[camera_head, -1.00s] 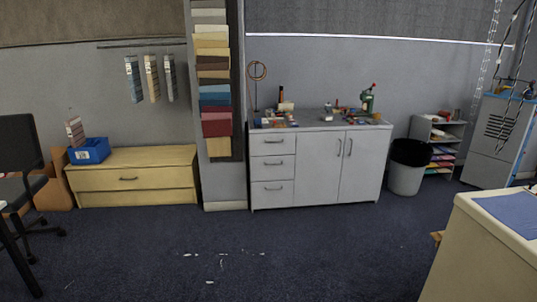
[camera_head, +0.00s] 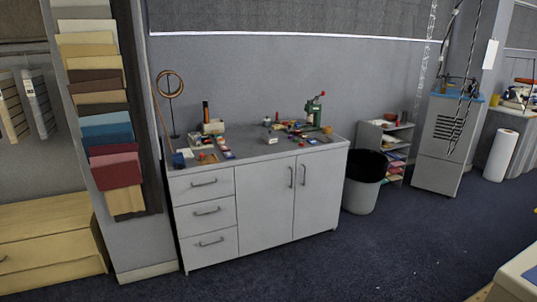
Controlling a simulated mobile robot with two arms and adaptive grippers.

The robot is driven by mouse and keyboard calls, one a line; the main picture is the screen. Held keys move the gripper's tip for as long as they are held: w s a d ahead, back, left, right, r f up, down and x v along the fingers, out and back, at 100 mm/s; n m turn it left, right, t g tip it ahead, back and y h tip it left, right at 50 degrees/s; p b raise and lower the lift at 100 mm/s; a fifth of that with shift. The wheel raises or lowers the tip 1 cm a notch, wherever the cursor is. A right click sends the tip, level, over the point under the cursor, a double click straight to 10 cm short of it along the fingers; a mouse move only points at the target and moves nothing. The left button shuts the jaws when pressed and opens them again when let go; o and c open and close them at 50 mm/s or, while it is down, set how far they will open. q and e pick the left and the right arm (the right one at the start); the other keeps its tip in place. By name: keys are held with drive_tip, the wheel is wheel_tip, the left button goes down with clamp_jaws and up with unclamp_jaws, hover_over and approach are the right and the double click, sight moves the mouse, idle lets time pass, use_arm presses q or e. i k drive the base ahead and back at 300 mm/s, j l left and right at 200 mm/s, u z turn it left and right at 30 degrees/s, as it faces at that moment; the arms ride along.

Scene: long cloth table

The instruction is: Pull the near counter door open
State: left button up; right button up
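A white-grey counter (camera_head: 208,264) stands against the wall in the middle of the head view. It has a column of drawers on the left and two doors on the right. The left door (camera_head: 264,211) and the right door (camera_head: 317,197) are both shut, with upright dark handles side by side near their meeting edge. I cannot tell which of them is the near counter door. Neither of my grippers shows in the view, so their state is hidden.
Tools and small items, with a green press (camera_head: 314,110), lie on the counter top. A bin (camera_head: 361,188) stands right of the counter, with a paper shelf (camera_head: 394,150) behind. Blue floor (camera_head: 340,262) in front is clear. A pale table corner (camera_head: 520,275) is at lower right.

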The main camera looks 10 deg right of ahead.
sight(320, 177)
drive_tip(key=i+l, duration=0.2)
drive_tip(key=i, duration=0.45)
drive_tip(key=i+l+z, duration=0.15)
drive_tip(key=i, duration=0.45)
drive_tip(key=i+l, duration=0.15)
drive_tip(key=i, duration=0.5)
drive_tip(key=l+z, duration=0.05)
